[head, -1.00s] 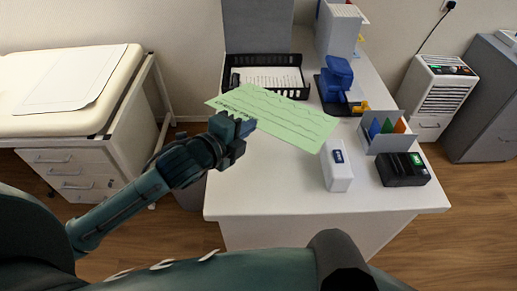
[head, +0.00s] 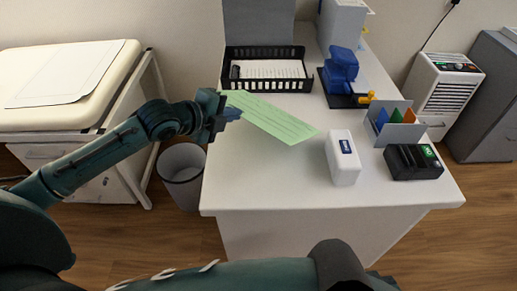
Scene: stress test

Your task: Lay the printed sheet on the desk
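The printed sheet (head: 272,118) is green with dark print, and it shows as a slanted strip over the left part of the white desk (head: 265,185). My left gripper (head: 229,113) is at the sheet's left end and is shut on it. The sheet tilts, with its far end reaching right over the desk top. I cannot tell whether its right end touches the desk. My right gripper is not in view.
A black tray (head: 228,80) with papers stands at the back of the desk. A blue device (head: 340,70), a card holder (head: 400,134), a white box (head: 343,160) and a black device (head: 412,163) stand right. The desk's front middle is clear. A bin (head: 182,170) stands left.

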